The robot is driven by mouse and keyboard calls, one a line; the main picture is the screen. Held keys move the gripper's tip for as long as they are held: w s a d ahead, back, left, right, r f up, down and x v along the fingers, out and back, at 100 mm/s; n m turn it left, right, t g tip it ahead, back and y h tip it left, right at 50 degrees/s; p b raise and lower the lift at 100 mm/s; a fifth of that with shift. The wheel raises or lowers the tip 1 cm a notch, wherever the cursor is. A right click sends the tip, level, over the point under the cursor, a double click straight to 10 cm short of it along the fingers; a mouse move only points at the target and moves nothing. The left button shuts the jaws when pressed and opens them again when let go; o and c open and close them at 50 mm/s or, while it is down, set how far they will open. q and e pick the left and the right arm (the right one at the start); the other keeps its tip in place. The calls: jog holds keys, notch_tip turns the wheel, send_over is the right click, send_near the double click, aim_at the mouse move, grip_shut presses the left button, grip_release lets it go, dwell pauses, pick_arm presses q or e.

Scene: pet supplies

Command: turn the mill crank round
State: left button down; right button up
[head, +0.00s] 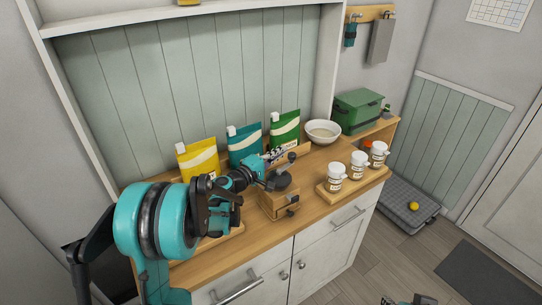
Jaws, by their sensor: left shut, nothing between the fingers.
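The mill (280,203) is a small wooden box with a dark round top, standing on the wooden counter. Its crank (291,157) shows as a dark knob above the top, at the back right. My left gripper (268,181) reaches in from the left and is shut and empty beside the mill's top. I cannot tell whether it touches the crank, as the gripper covers part of it. A small teal and dark part of my right arm (410,300) shows at the bottom edge, too cut off to read its fingers.
Yellow (198,160), teal (246,145) and green (285,130) pouches stand behind the mill. A white bowl (323,132) is at the back right. White jars (335,178) stand on a wooden tray to the right. A green box (358,110) sits farther right.

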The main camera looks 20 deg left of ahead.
aim_at(289, 157)
pick_arm(q)
jog(key=shift+s+d, duration=0.65)
jog(key=shift+d, duration=0.05)
jog(key=m+g+h, duration=0.1)
jog(key=d+m+g+h, duration=0.1)
jog(key=h, duration=0.1)
jog(key=shift+m, duration=0.3)
jog(key=shift+s+d+g+h+b, duration=0.1)
jog(key=shift+d+g+h+b, duration=0.2)
jog(key=shift+d+h, duration=0.3)
jog(key=shift+m, duration=0.3)
